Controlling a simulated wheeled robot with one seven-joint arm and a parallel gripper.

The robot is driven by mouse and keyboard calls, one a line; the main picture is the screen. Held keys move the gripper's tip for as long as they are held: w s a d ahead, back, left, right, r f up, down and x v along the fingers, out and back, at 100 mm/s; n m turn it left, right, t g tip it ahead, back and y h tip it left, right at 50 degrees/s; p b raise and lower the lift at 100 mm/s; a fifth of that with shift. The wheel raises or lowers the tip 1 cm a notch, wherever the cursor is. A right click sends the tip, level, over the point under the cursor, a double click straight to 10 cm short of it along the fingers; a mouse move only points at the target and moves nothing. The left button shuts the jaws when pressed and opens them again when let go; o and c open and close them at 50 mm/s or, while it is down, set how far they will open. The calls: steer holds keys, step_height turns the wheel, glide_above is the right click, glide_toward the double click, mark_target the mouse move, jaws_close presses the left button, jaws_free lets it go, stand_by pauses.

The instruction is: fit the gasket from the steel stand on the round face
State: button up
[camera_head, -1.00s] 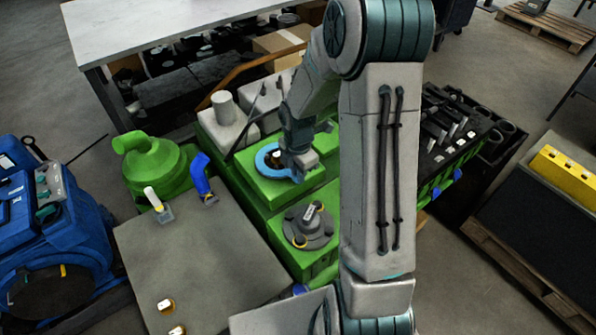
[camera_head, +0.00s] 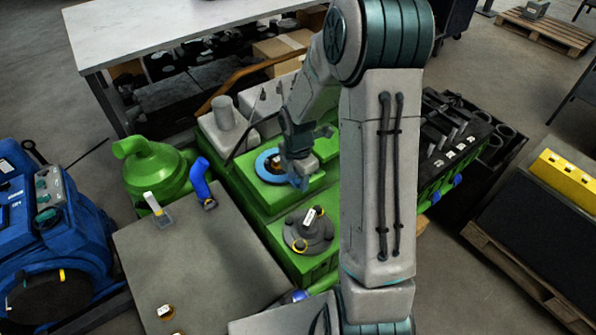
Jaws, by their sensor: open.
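A blue ring, which looks like the gasket (camera_head: 262,171), lies on top of the green engine block (camera_head: 305,186). It lies around a dark round opening on the block's upper face; I cannot tell whether it is fully seated. My gripper (camera_head: 298,181) is open, pointing down at the ring's right edge. It hides part of that edge, and I cannot tell whether it touches the ring. A small grey stand (camera_head: 163,217) with a pale upright piece is on the grey tabletop (camera_head: 200,262); I cannot tell if it is the steel stand.
A grey round flange with a tagged part (camera_head: 308,232) sits on the block's near end. A green domed housing (camera_head: 158,175) and a blue elbow pipe (camera_head: 199,180) are at left. A blue machine (camera_head: 60,235) stands far left. My arm hides the block's middle right.

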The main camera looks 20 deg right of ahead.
step_height(320, 180, up, 14)
stand_by(0.4)
